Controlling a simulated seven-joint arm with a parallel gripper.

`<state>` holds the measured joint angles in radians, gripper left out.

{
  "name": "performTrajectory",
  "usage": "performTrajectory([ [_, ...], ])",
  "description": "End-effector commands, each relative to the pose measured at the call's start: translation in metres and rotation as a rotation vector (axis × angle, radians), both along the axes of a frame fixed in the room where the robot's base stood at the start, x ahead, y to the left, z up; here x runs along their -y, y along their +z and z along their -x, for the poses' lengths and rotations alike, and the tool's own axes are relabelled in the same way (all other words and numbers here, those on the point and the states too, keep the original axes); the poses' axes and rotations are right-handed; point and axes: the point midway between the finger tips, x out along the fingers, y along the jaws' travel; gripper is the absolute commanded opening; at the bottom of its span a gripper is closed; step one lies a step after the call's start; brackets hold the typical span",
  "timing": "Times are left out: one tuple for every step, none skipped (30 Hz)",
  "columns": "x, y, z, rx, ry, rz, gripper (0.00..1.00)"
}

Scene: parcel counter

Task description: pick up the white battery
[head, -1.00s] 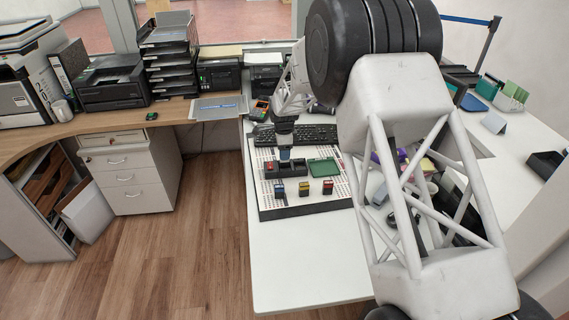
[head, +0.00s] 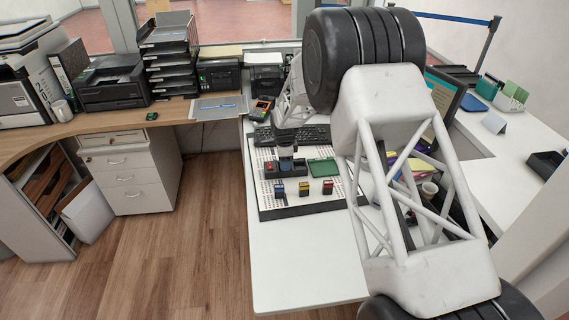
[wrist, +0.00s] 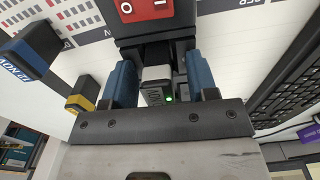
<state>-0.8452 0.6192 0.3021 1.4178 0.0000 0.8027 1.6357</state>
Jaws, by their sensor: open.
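The white battery (wrist: 157,74) shows in the wrist view, with a white top, a dark lettered face and a lit green dot. In the head view my gripper (head: 286,163) is over the black holder (head: 299,169), and the white battery is hidden there.
Blue (head: 279,190), yellow (head: 304,189) and red (head: 327,187) batteries stand in a row at the front of the patterned board (head: 285,208). A green tray (head: 322,167) lies right of the holder. A keyboard (head: 312,134) lies behind. The white counter in front is clear.

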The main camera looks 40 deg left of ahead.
Motion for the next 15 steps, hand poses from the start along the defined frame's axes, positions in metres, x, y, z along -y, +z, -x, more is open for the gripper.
performTrajectory([
  [-0.0001,-0.0001,-0.0001,0.000,0.000,0.000,0.53],
  [-0.0001,-0.0001,-0.0001,0.000,0.000,0.000,0.53],
  [-0.0001,-0.0001,-0.0001,0.000,0.000,0.000,0.53],
  [-0.0001,0.0000,-0.0001,0.000,0.000,0.000,0.53],
  [0.0000,0.0000,0.0000,0.000,0.000,0.000,0.53],
  [0.0000,0.0000,0.0000,0.000,0.000,0.000,0.53],
  [0.0000,0.0000,0.0000,0.000,0.000,0.000,0.53],
  [0.0000,0.0000,0.0000,0.000,0.000,0.000,0.53],
  [0.0000,0.0000,0.0000,0.000,0.000,0.000,0.53],
  [0.0000,0.0000,0.0000,0.000,0.000,0.000,0.53],
  [0.0000,0.0000,0.0000,0.000,0.000,0.000,0.53],
  [0.0000,0.0000,0.0000,0.000,0.000,0.000,0.53],
  [0.0000,0.0000,0.0000,0.000,0.000,0.000,0.53],
  [0.0000,0.0000,0.0000,0.000,0.000,0.000,0.53],
  [0.0000,0.0001,0.0000,0.000,0.000,0.000,0.53],
])
